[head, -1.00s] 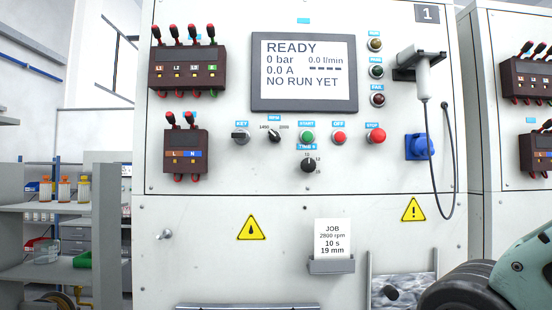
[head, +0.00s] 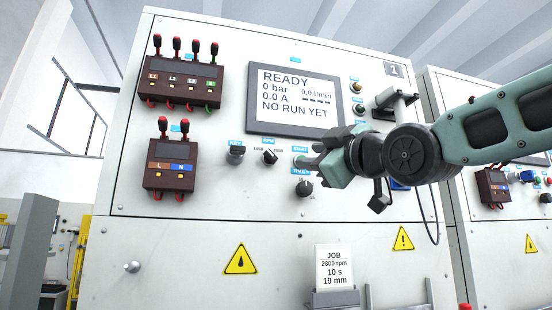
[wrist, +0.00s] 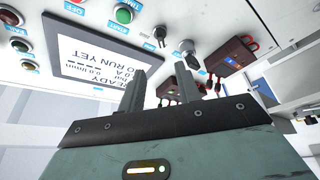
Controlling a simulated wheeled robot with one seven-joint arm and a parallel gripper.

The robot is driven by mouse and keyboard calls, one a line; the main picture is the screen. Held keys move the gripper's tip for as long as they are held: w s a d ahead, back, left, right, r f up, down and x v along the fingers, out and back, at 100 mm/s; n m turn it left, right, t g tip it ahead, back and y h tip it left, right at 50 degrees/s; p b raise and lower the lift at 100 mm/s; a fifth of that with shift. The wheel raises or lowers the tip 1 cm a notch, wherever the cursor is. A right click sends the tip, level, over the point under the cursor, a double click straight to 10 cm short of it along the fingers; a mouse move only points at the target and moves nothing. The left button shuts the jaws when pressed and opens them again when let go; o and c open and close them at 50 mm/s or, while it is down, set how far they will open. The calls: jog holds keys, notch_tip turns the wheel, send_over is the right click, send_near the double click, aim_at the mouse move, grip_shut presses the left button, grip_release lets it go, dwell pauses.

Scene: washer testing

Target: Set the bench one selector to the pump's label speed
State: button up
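The bench one RPM selector (head: 269,157) is a black knob on the white panel below the screen, between marks that look like 1450 and 2900. I cannot tell for sure which mark it points at. It also shows in the wrist view (wrist: 160,34), upside down. My gripper (head: 308,166) is in front of the panel, right of the selector, fingers pointing left over the start button area. In the wrist view its two fingers (wrist: 161,88) are apart with nothing between them. The selector appears beyond the fingertips, not touched. No pump label is readable.
The screen (head: 296,100) reads READY, NO RUN YET. The key switch (head: 236,154) is left of the selector, the timer knob (head: 304,188) below right. A JOB card (head: 334,268) reads 2800 rpm, 10 s, 19 mm. Terminal blocks with plugs (head: 170,166) project at left.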

aim_at(274, 157)
jog(key=p+x, duration=0.5)
jog(key=x, duration=0.9)
jog(key=shift+w+a+f, duration=0.1)
jog(key=shift+w+a, duration=0.1)
jog(key=shift+a, duration=0.05)
jog(key=shift+c, duration=0.3)
grip_shut()
